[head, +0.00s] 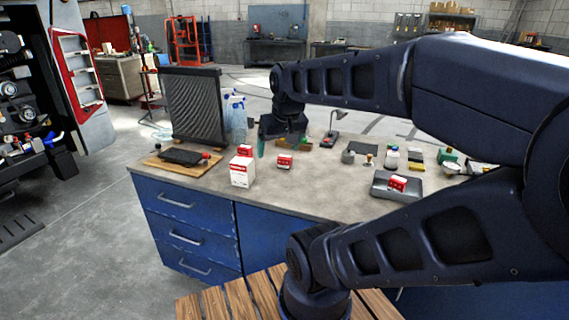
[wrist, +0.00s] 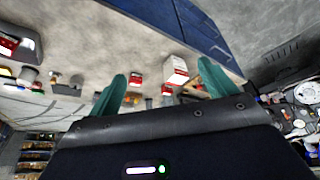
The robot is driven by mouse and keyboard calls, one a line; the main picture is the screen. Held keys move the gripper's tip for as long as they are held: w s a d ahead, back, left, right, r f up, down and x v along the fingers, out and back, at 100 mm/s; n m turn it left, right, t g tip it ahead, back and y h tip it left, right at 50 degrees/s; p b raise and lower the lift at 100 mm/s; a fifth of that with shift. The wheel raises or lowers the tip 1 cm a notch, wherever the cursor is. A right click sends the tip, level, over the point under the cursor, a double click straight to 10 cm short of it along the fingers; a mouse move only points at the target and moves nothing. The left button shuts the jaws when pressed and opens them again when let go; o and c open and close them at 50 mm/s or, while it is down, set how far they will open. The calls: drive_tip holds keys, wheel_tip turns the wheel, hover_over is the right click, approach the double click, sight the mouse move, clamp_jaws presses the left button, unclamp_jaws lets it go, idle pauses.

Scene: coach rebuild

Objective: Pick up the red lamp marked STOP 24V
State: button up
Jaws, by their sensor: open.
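Several small red-and-white block-like things are in view, and their markings are too small to read, so I cannot tell which is the red lamp marked STOP 24V. One red block (head: 285,161) stands on the bench in front of my gripper. A third red block (head: 397,183) lies on a grey tray (head: 381,190) at right. My gripper (wrist: 162,69) is open and empty, its teal fingers apart above the bench. In the wrist view a red block (wrist: 135,78) and the white box (wrist: 176,70) show beyond the fingers.
The grey-topped bench (head: 325,190) has blue drawers. Small parts crowd the right side. The bench's front middle is clear.

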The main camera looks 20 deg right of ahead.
drive_tip(key=m+g+h, duration=0.1)
drive_tip(key=m+g, duration=0.2)
drive_tip(key=m, duration=0.5)
hover_over(285, 156)
drive_tip(key=s, duration=0.1)
drive_tip(key=f, duration=1.7)
drive_tip(key=shift+a+f, duration=0.2)
drive_tip(key=shift+a, duration=0.15)
drive_tip(key=shift+w+d+f, duration=0.2)
drive_tip(key=shift+w+f, duration=0.05)
drive_tip(key=shift+f, duration=0.2)
drive_tip(key=f, duration=0.5)
drive_tip(key=shift+w+d+f, duration=0.15)
drive_tip(key=shift+w+d, duration=0.05)
drive_tip(key=shift+w, duration=0.05)
drive_tip(key=shift+s+f, duration=0.1)
drive_tip(key=shift+f, duration=2.55)
